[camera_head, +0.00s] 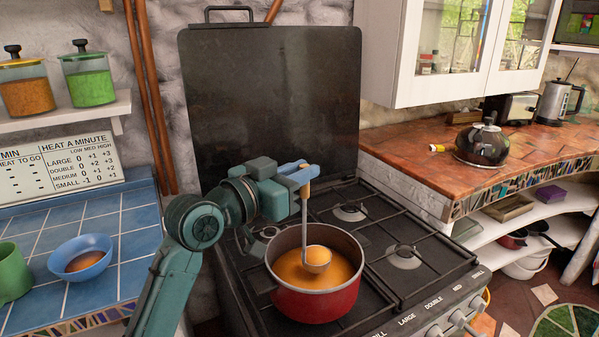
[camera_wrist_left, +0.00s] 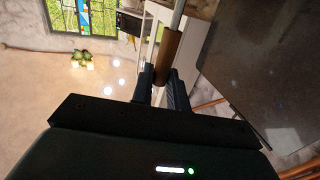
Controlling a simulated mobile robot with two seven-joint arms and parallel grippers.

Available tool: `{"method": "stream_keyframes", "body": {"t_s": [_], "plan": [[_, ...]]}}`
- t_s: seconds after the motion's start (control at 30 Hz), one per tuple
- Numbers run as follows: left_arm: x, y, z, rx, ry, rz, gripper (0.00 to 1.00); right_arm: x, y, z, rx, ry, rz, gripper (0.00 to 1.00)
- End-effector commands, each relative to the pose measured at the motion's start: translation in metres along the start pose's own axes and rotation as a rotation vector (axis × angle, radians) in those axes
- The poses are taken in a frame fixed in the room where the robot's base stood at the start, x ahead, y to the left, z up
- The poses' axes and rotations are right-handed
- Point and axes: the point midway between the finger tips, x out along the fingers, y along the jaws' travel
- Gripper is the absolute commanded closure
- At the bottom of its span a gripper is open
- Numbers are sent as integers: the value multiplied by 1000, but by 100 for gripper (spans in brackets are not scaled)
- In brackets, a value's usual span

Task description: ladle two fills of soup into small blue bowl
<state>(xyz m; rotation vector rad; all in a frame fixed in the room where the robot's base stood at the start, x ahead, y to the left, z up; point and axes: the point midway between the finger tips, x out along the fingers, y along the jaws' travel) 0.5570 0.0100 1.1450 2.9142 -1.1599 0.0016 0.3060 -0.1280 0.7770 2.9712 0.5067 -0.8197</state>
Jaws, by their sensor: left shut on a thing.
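My left gripper (camera_head: 297,173) is shut on the handle of a ladle (camera_head: 304,215) and holds it nearly upright over the red pot (camera_head: 314,301). The ladle's bowl (camera_head: 316,259) is at the pot's opening, seen against the orange soup (camera_head: 340,271); I cannot tell how deep it sits. In the left wrist view the fingers (camera_wrist_left: 164,88) close around the ladle's brown grip (camera_wrist_left: 169,58). The small blue bowl (camera_head: 80,245) stands on the blue tiled counter at the left, with some brownish-orange soup in its bottom. My right gripper is not in view.
The pot stands on the front left of a black stove (camera_head: 408,290). The stove's raised lid (camera_head: 262,110) stands behind. A green mug (camera_head: 14,272) is beside the blue bowl. A shelf with jars (camera_head: 88,80) hangs above. A kettle (camera_head: 482,143) stands on the right counter.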

Motion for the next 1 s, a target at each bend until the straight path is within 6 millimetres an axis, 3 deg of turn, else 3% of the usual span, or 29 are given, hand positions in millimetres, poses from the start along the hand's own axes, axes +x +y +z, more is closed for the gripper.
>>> {"method": "stream_keyframes", "body": {"t_s": [0.13,0.7,1.0], "plan": [[0,0,-18,1,4,0,100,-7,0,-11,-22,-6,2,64],[0,1,-62,1,3,1,100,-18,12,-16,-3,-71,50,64],[0,1,-65,0,3,0,100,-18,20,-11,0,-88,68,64]]}}
